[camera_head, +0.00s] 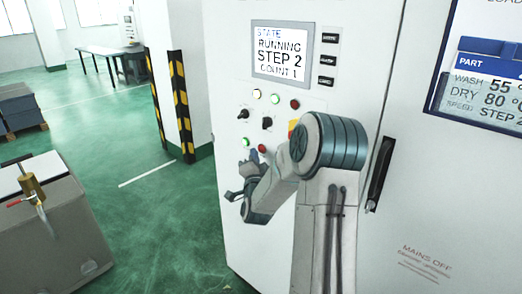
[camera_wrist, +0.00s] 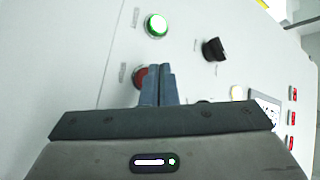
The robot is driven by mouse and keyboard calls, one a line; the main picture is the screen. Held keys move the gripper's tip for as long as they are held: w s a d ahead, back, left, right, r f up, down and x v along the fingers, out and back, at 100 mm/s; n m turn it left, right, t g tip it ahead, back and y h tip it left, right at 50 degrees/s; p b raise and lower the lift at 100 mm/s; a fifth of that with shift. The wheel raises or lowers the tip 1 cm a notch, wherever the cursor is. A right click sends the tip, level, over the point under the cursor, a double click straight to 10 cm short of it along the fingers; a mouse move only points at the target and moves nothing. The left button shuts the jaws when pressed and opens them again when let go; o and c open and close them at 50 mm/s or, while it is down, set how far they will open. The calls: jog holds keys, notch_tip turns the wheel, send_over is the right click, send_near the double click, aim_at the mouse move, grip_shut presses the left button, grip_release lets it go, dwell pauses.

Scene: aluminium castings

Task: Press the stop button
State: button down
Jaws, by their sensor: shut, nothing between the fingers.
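The red stop button (camera_head: 262,148) is on the lower part of the white cabinet's control panel, right of a lit green button (camera_head: 246,141). In the wrist view the red button (camera_wrist: 140,77) is partly hidden behind my fingers, and the green button (camera_wrist: 156,25) shows above it. My gripper (camera_head: 253,155) is shut and empty, with its fingertips (camera_wrist: 159,68) at the right edge of the red button in the wrist view. I cannot tell whether they touch it. The screen (camera_head: 281,53) reads RUNNING, STEP 2, COUNT 1.
Black knobs (camera_head: 267,122) and indicator lamps (camera_head: 275,98) sit above the buttons. A black door handle (camera_head: 380,174) stands out at the right. A grey box with a brass valve (camera_head: 33,188) is at the left. Green floor between is clear.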

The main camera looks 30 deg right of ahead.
dwell(0.7)
jog(key=shift+w+d+b, duration=0.1)
jog(key=shift+d+b, duration=0.25)
jog(key=shift+b, duration=0.3)
jog(key=shift+w+d+b, duration=0.15)
jog(key=shift+d+b, duration=0.2)
jog(key=shift+d, duration=0.1)
dwell(0.6)
jog(key=shift+s+a+b, duration=0.3)
jog(key=shift+a+b, duration=0.3)
jog(key=shift+a, duration=0.2)
jog(key=shift+s+a+b, duration=0.3)
jog(key=shift+a+b, duration=0.15)
jog(key=shift+a, duration=0.35)
jog(key=shift+s+a+b, duration=0.25)
jog(key=shift+a+b, duration=0.15)
jog(key=shift+a, duration=0.35)
jog(key=shift+s+a+b, duration=0.3)
jog(key=shift+a+b, duration=0.15)
jog(key=shift+a, duration=0.35)
